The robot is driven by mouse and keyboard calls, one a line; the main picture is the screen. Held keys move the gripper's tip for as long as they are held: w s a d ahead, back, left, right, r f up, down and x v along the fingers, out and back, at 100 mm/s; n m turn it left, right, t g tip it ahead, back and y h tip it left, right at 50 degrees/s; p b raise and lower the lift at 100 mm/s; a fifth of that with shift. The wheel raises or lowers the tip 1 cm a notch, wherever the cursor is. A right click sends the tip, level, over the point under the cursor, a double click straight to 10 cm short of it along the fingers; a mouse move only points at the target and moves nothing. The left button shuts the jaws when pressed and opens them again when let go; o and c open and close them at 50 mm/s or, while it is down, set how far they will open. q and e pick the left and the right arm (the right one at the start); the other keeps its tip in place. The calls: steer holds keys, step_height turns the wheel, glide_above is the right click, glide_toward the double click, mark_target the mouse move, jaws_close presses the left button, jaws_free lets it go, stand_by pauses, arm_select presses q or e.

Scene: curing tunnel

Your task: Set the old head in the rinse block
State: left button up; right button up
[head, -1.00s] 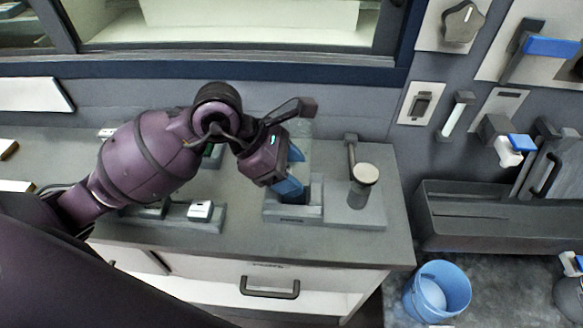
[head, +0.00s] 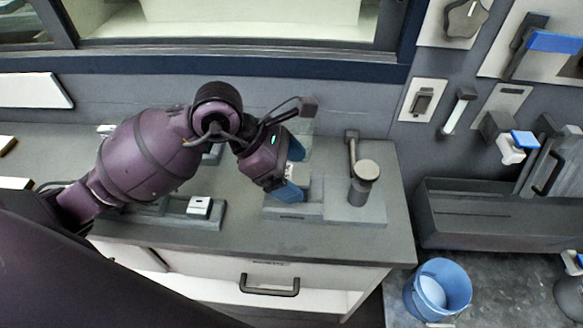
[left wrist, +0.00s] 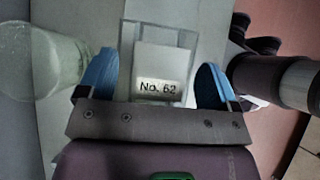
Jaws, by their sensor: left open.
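My left gripper (head: 294,171) is over the grey block with a raised front wall (head: 292,212) on the counter, which I take to be the rinse block. Its blue fingers are open. In the left wrist view the same gripper (left wrist: 158,85) has a pale head marked No. 62 (left wrist: 160,62) between its fingers, with a gap on each side. The head appears to sit in a grey slotted holder (left wrist: 131,45). In the head view the gripper mostly hides this head. My right gripper is not in view.
A round-topped post (head: 366,171) stands just right of the block. A holder with a small white-topped piece (head: 200,207) lies to the left. A frosted cylinder (left wrist: 52,62) is close to one finger in the left wrist view.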

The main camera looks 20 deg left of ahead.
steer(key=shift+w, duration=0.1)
arm_select(q)
steer(key=v, duration=0.3)
steer(key=shift+a+r, duration=0.1)
steer(key=v, duration=0.7)
steer(key=shift+a+r+p, duration=0.2)
steer(key=shift+p, duration=0.2)
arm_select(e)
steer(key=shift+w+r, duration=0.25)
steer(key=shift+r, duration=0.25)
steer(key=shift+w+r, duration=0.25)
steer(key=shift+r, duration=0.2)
arm_select(q)
steer(key=shift+s, duration=0.1)
